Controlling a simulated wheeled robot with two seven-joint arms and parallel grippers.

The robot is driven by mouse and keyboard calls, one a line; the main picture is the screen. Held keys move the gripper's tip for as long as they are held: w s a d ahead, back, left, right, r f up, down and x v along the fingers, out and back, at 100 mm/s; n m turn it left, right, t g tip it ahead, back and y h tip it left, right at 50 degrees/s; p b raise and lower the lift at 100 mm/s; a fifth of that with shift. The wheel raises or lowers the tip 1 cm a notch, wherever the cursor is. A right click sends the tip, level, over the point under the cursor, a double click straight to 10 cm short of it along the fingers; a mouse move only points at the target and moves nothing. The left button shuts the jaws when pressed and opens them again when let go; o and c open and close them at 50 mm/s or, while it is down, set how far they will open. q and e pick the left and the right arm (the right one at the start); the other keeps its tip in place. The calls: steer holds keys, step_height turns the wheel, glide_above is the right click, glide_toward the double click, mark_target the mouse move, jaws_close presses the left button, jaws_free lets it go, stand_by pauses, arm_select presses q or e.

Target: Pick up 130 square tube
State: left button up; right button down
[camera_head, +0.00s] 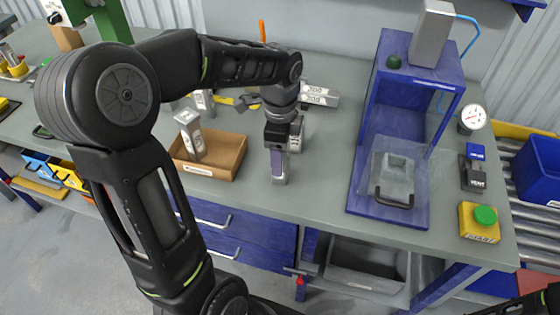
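My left arm comes in from the left and its gripper (280,168) points down over the front middle of the grey table, just right of the cardboard tray. Grey metal shows at its tip. I cannot tell finger from tube there, nor whether it is open or shut. A labelled grey square tube (297,136) shows close behind the gripper, partly hidden by it. Another labelled square tube (320,96) lies farther back. One square tube (190,137) stands tilted in the tray. The labels are too small to tell surely which is the 130 tube.
The cardboard tray (222,172) sits left of the gripper. A blue frame (439,190) with a clear guard stands at right, with a dial gauge (473,117) and a green-button box (480,222) beyond it. The table between gripper and frame is clear.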

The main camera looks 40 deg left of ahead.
arm_select(q)
steer(key=shift+c, duration=0.3)
jaws_close()
stand_by(0.3)
